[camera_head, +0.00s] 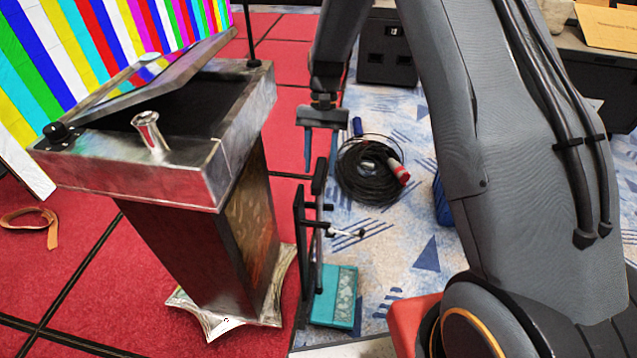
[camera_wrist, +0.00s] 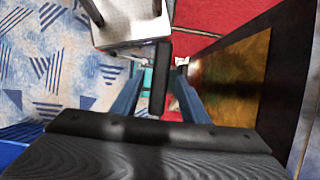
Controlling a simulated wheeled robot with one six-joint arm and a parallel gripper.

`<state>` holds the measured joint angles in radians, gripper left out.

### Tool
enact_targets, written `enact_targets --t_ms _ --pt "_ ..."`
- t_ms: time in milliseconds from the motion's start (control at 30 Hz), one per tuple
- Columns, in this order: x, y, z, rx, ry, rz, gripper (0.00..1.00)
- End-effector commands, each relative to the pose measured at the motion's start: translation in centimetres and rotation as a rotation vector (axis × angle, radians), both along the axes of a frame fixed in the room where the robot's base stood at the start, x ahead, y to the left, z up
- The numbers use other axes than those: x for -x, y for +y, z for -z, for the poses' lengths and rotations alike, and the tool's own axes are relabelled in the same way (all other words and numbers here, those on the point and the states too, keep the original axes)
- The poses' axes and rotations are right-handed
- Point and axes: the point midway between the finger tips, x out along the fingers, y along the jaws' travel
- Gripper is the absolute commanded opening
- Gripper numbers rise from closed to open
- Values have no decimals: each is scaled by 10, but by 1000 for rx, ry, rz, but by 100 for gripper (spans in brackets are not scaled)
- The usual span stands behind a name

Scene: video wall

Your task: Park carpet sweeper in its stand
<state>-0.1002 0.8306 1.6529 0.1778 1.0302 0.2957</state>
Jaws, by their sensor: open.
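The carpet sweeper's black upright handle (camera_head: 320,176) stands beside the lectern, with its grip just below my gripper (camera_head: 321,150). A teal, box-like base (camera_head: 343,292) lies on the floor at its foot; I cannot tell whether it is the sweeper's head or part of the stand. A dark upright frame (camera_head: 301,255) with short side pieces rises close to the handle and may be the stand. My gripper is open, its blue fingers pointing down. In the wrist view, the black handle (camera_wrist: 161,80) shows between the fingers, apart from both.
A metal-topped lectern (camera_head: 190,175) stands close left of the handle, on red carpet. A coiled black cable (camera_head: 362,180) with a red plug end lies behind on blue patterned carpet. A black case (camera_head: 387,50) stands farther back.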

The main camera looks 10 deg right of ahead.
Motion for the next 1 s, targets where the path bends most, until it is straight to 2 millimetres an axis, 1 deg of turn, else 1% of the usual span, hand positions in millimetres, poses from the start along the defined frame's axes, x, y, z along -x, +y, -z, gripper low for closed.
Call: enact_targets --t_ms 33,100,300,367,467,567,733,867,900,1000 --pt "-5 -1 -7 -1 -4 1 41" --pt "-9 -2 -18 -1 -4 1 41" --pt "-14 -5 -35 0 -2 -1 41" --pt "-13 -7 -39 1 -8 -4 41" --pt "-2 -14 -49 4 -39 -17 41" --pt "19 -27 -64 9 -96 -48 41" --pt "71 -53 -87 25 -220 -125 41" --pt "115 -70 -98 39 -311 -190 41" --pt "129 -74 -101 44 -337 -208 41" --pt "160 -82 -104 54 -394 -254 41"
